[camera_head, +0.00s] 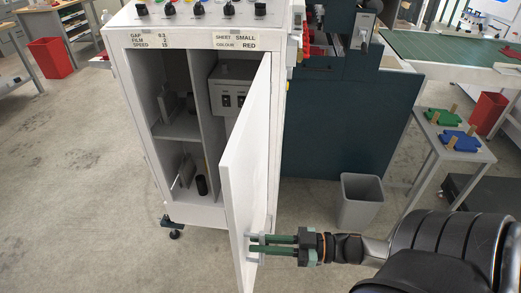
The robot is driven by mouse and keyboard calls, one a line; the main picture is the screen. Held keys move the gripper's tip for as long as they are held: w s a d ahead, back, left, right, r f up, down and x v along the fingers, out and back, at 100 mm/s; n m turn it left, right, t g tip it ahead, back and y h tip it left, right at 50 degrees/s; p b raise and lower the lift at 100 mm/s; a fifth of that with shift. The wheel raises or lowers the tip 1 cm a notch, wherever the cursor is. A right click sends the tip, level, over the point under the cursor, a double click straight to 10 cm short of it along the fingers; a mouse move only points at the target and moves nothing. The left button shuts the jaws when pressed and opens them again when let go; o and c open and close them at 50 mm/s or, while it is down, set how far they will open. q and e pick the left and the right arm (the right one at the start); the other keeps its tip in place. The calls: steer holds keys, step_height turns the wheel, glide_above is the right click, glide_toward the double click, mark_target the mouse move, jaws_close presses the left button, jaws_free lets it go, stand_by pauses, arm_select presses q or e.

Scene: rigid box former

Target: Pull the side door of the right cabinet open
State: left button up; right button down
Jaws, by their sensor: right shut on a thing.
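The white cabinet (122,110) stands at the centre, with its side door (245,150) swung well out toward me from the cabinet's right edge. Its shelved inside is in plain view. My right gripper (258,243) comes in from the right and is shut on the door handle (252,237), low on the door's outer face near its free edge. My left gripper is not in view.
A grey waste bin (361,200) stands on the floor right of the door. A small side table (470,151) with green and blue pieces is farther right. A dark green machine (350,120) stands behind the bin.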

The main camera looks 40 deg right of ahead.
steer(key=c, duration=0.8)
jaws_free()
steer(key=shift+c, duration=0.2)
steer(key=shift+d, duration=0.1)
steer(key=v, duration=1.2)
steer(key=shift+d, duration=0.2)
steer(key=shift+s, duration=0.15)
